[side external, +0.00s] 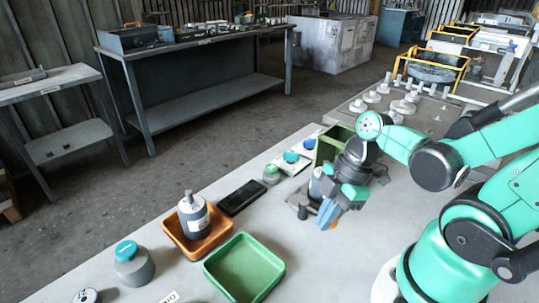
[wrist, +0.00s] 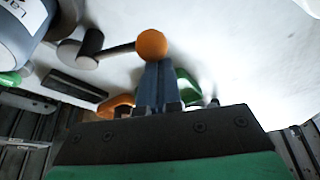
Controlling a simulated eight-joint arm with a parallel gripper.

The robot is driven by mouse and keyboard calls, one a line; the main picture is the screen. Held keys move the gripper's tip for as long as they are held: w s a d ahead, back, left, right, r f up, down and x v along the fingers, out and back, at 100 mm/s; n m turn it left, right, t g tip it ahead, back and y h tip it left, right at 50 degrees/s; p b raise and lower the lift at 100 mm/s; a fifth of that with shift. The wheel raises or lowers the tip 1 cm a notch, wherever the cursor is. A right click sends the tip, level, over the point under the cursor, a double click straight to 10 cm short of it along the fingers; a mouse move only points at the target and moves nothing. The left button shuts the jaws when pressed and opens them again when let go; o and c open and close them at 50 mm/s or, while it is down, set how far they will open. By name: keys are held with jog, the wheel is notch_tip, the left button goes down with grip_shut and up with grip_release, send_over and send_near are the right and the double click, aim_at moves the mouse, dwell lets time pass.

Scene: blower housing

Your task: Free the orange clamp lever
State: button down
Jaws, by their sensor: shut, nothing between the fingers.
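The orange ball knob (wrist: 152,44) of the clamp lever shows in the wrist view. A dark rod joins it to a dark grey cylindrical pivot (wrist: 88,47) at the left. My gripper (wrist: 154,68) has its blue-grey fingers shut together, with nothing between them. The fingertips sit right at the knob in the picture; I cannot tell whether they touch it. In the side view my gripper (side external: 327,220) points down low over the bench, and a small orange spot shows just left of its fingers. The rest of the lever is mostly hidden there.
A grey labelled cylinder (wrist: 22,28) stands close to the lever. On the bench are an orange tray (side external: 178,238) holding a bottle, an empty green tray (side external: 246,266), a black flat block (side external: 242,197) and a teal-capped jar (side external: 133,267). A green bin (side external: 330,146) stands behind my gripper.

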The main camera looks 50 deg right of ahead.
jog(key=shift+s+d, duration=0.15)
jog(key=shift+d, duration=0.25)
jog(key=shift+a, duration=0.1)
jog(key=a, duration=0.3)
jog(key=shift+w+a+r, duration=0.15)
jog(key=shift+w+r, duration=0.15)
jog(key=shift+w, duration=0.05)
jog(key=shift+w+a+r, duration=0.1)
jog(key=shift+a+r, duration=0.1)
jog(key=shift+r, duration=0.05)
jog(key=w+v, duration=0.1)
jog(key=v, duration=0.8)
jog(key=w+f+m+t+h, duration=0.1)
jog(key=w+m+t+h, duration=0.2)
jog(key=m, duration=1)
jog(key=w+t, duration=0.2)
jog(key=w, duration=0.2)
jog(key=shift+t+h, duration=0.3)
